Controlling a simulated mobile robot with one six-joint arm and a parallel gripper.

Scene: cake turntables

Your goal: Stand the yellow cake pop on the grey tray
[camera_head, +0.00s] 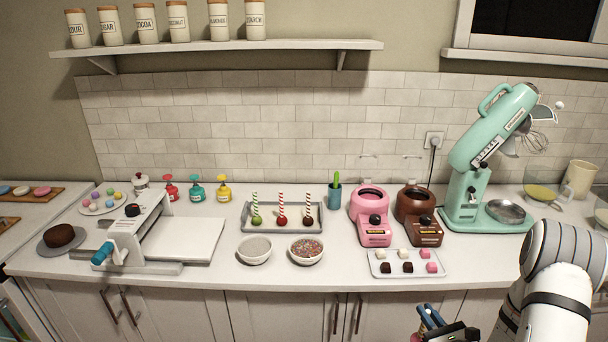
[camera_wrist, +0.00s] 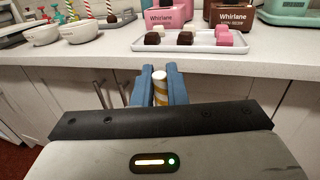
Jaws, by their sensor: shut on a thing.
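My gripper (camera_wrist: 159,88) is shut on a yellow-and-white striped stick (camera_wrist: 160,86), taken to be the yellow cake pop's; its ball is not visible. In the head view my gripper (camera_head: 431,320) is at the bottom edge, in front of the counter and below its top. The grey tray (camera_head: 246,225) lies on the counter, up and left of my gripper. Three cake pops stand on it, sticks up: a green one (camera_head: 257,221), a red one (camera_head: 282,219) and a dark one (camera_head: 308,219).
Two white bowls (camera_head: 254,250) (camera_head: 305,250) stand in front of the grey tray, one with sprinkles. A white tray of sweets (camera_head: 384,270) lies at the counter's front edge. A pink melter (camera_head: 374,220) and a brown one (camera_head: 419,222) stand behind it.

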